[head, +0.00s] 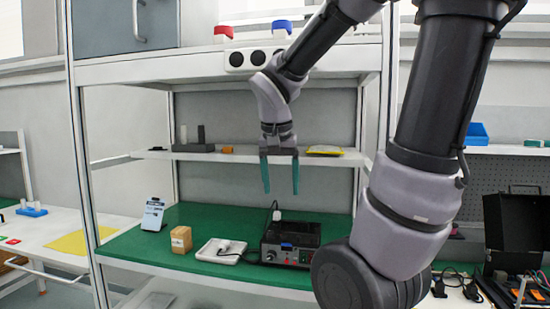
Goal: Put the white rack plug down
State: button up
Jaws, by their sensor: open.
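A small white piece, which looks like the white rack plug (277,215), is at the top rear of a black box-shaped device (290,240) on the green worktop (190,222). A dark cord runs close to it. I cannot tell whether it rests on the device or stands behind it. My gripper (281,192) points down above the device, with its two teal fingers apart and nothing between them. The white piece is below the fingertips, with a visible gap.
A white tray (207,254) with a dark cable lies left of the device. A cardboard box (181,240) and a phone-like card on a stand (153,214) are farther left. A shelf (235,157) with small items runs behind my gripper. Green worktop is clear behind the tray.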

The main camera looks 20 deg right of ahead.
jog(key=s+a+r+n+t+y, duration=0.2)
jog(key=s+a+r+t+y, duration=0.1)
jog(key=r, duration=0.4)
jog(key=shift+s+a+r+n+t+y, duration=0.15)
jog(key=shift+s+a+n+t+y, duration=0.3)
jog(key=shift+s+t, duration=0.5)
jog(key=shift+d, duration=0.1)
dwell(0.4)
